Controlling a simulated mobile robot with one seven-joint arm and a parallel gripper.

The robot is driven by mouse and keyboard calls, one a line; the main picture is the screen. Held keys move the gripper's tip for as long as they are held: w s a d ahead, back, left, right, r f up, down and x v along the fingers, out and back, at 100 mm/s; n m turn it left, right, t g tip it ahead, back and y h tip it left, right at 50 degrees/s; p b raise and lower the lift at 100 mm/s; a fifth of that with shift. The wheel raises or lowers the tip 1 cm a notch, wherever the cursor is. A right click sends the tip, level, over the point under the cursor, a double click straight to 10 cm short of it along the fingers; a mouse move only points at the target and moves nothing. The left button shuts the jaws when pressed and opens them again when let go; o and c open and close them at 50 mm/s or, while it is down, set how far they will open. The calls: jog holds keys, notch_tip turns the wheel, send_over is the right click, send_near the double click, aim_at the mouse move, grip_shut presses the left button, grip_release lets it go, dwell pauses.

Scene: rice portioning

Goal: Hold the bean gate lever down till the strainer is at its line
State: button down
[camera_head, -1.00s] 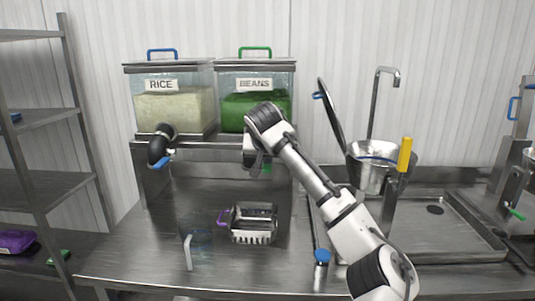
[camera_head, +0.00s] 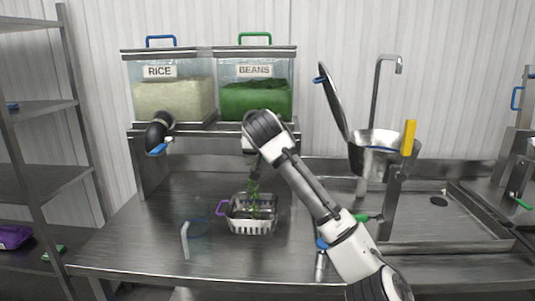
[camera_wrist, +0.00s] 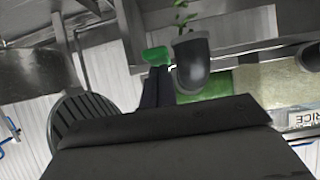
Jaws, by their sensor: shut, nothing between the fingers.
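The bean dispenser (camera_head: 257,97) is a clear bin of green beans labelled BEANS. Its green lever (camera_wrist: 156,55) shows in the wrist view beside the dark spout (camera_wrist: 191,70). My gripper (camera_wrist: 157,76) is shut and empty, with its fingertips against the lever. Green beans (camera_head: 254,188) fall from the spout; some also show in the wrist view (camera_wrist: 183,14). The metal strainer (camera_head: 250,226) with a purple handle stands on the counter under the stream, with some beans inside. Its line cannot be made out. My arm hides the bean spout in the head view.
The rice dispenser (camera_head: 172,100) with a blue lever stands to the left. A metal pot (camera_head: 374,160) and tap (camera_head: 376,95) are at the right. The front counter is mostly clear.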

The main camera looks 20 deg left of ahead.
notch_tip(320, 180, down, 2)
jog(key=b, duration=0.3)
jog(key=shift+s+f, duration=0.1)
jog(key=shift+f, duration=0.05)
jog(key=shift+f+b, duration=0.35)
jog(key=shift+b, duration=0.15)
jog(key=f+t+b, duration=0.1)
jog(key=b, duration=0.1)
jog(key=f+t+b, duration=0.1)
jog(key=b, duration=0.2)
jog(key=f+t+y+b, duration=0.1)
jog(key=t+b, duration=0.1)
jog(key=shift+w+f+b, duration=0.1)
jog(key=shift+w+b, duration=0.2)
jog(key=shift+a+f, duration=0.1)
dwell(5.8)
